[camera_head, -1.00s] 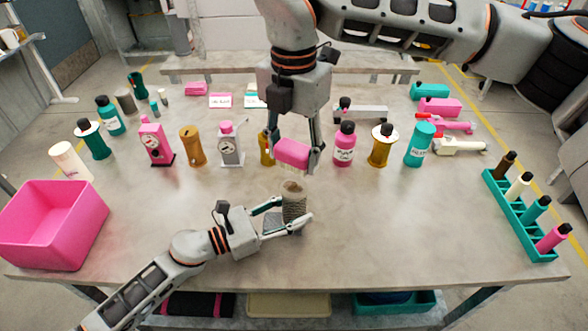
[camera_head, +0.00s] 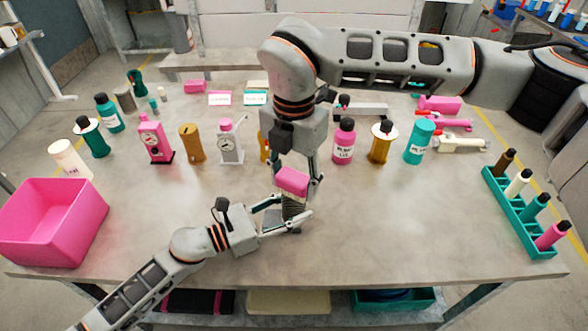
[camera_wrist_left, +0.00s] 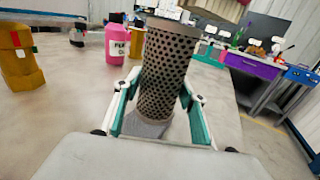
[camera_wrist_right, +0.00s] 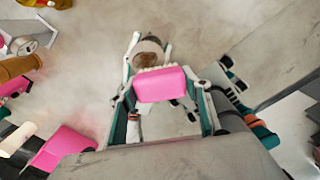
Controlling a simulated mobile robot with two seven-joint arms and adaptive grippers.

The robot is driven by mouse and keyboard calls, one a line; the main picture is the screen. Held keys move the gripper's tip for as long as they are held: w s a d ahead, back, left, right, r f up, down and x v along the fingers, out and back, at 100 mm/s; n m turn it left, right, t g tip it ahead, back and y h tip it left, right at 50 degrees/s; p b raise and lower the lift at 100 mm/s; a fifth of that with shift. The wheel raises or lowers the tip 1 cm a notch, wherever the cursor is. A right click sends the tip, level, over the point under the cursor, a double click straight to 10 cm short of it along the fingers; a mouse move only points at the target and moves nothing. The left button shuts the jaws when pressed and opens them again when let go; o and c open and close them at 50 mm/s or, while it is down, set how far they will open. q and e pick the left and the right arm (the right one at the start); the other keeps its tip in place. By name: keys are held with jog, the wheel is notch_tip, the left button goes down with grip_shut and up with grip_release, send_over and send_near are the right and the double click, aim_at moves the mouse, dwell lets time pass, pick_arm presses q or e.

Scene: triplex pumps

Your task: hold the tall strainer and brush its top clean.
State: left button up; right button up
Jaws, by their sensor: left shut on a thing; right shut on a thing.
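The tall strainer (camera_wrist_left: 165,72) is a dark perforated metal cylinder, upright between the fingers of my left gripper (camera_wrist_left: 160,118), which is shut on it. In the head view the strainer (camera_head: 293,212) stands at the table's middle, its top hidden behind the brush. The brush (camera_head: 292,181) has a pink block and pale bristles pointing down. My right gripper (camera_head: 296,178) is shut on the brush, directly above the strainer. In the right wrist view the pink brush block (camera_wrist_right: 161,85) covers part of the strainer's brownish round top (camera_wrist_right: 147,54). The bristles look at or very near the rim; contact is unclear.
A pink bin (camera_head: 50,225) stands at the left front. Several bottles and pump bodies form a row behind the grippers, including a pink bottle (camera_head: 344,143). A teal rack (camera_head: 520,215) with bottles is at the right edge. The table front right of centre is clear.

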jog(key=shift+w+f, duration=0.7)
jog(key=shift+w, duration=2.4)
jog(key=shift+s, duration=2.95)
jog(key=shift+s+a, duration=0.1)
jog(key=shift+s, duration=0.05)
jog(key=shift+w, duration=3.15)
jog(key=shift+s, duration=3)
jog(key=shift+s+r, duration=0.15)
jog(key=shift+r, duration=3.9)
